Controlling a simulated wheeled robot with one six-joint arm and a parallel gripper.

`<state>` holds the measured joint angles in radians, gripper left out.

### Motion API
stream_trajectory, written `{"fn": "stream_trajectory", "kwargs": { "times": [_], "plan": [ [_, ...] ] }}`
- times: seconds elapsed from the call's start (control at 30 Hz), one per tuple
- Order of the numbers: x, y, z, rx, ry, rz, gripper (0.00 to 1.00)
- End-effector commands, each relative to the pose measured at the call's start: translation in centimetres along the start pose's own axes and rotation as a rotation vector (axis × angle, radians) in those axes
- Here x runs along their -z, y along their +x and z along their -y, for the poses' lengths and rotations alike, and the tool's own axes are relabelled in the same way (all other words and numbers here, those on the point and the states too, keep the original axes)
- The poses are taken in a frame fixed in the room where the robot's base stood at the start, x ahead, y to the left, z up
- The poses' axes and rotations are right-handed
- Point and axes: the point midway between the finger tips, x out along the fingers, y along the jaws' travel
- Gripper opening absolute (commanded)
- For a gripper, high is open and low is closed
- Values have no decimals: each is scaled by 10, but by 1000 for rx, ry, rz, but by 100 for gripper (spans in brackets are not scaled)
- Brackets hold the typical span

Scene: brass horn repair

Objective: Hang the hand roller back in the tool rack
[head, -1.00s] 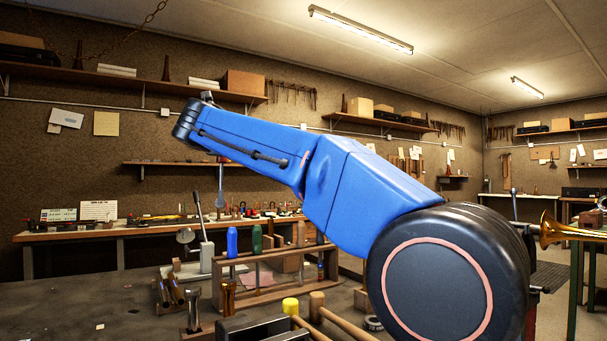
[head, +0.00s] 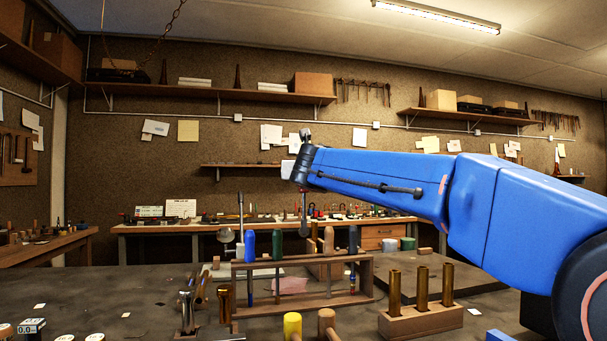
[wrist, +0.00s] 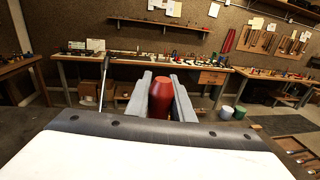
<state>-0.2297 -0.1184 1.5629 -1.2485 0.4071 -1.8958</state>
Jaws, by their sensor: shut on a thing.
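My gripper (wrist: 160,84) is shut on a dark red, rounded handle (wrist: 160,102), seen between its two grey fingers in the wrist view. I take this as the hand roller's handle; its roller end is hidden. The wooden tool rack (head: 366,282) stands on the bench below and beyond the wrist. Tools with blue (head: 250,246), green (head: 277,244), tan and dark blue handles stand in it. My gripper is above the rack's height, apart from it.
A yellow mallet head (head: 292,326) and a wooden one (head: 326,322) lie in front of the rack. A block with brass tubes (head: 420,321) is to the right. Metal tools (head: 186,308) and a lever device (head: 240,215) stand left.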

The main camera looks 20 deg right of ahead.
Motion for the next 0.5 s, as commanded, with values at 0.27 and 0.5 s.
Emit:
{"fn": "stream_trajectory", "kwargs": {
  "times": [0.27, 0.5],
  "plan": [
    [1, -1, 0, 2, -3, 0, 0],
    [16, -1, 1, 2, -3, -1, 0]
  ]
}}
